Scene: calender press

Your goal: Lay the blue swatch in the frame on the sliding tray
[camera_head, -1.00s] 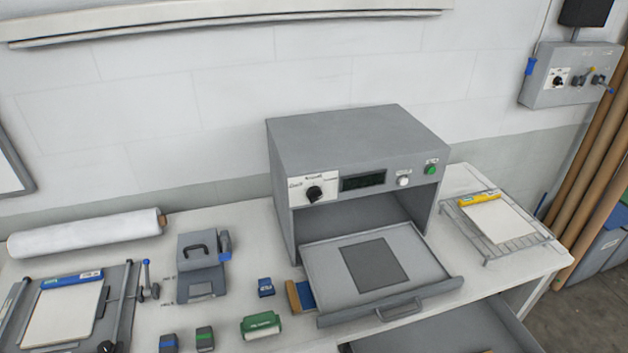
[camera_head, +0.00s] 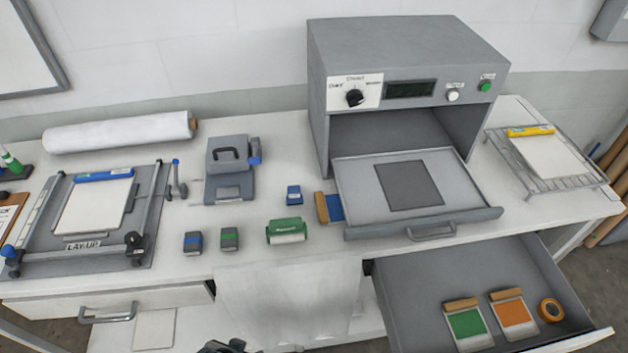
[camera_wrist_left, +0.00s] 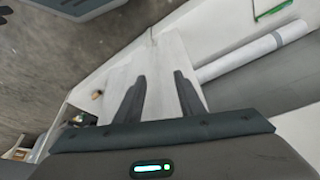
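The blue swatch (camera_head: 335,208) with a tan strip (camera_head: 321,208) along one end lies on the table at the left of the sliding tray, partly hidden by it. The sliding tray (camera_head: 455,205) is pulled out of the grey press. A dark grey rectangle (camera_head: 410,185), seemingly the frame, lies flat on it with nothing on top. My left gripper (camera_wrist_left: 160,88) is open and empty in the left wrist view, well away from the swatch. A dark gripper part (camera_head: 222,347) shows at the head view's bottom edge; I cannot tell which arm it belongs to.
The press (camera_head: 410,60) stands behind the tray. A green-labelled block (camera_head: 287,231) and small blue block (camera_head: 294,195) sit left of the swatch. The open drawer (camera_head: 400,300) holds green (camera_head: 467,324) and orange (camera_head: 514,312) swatches. A wire rack (camera_head: 590,180) is at right.

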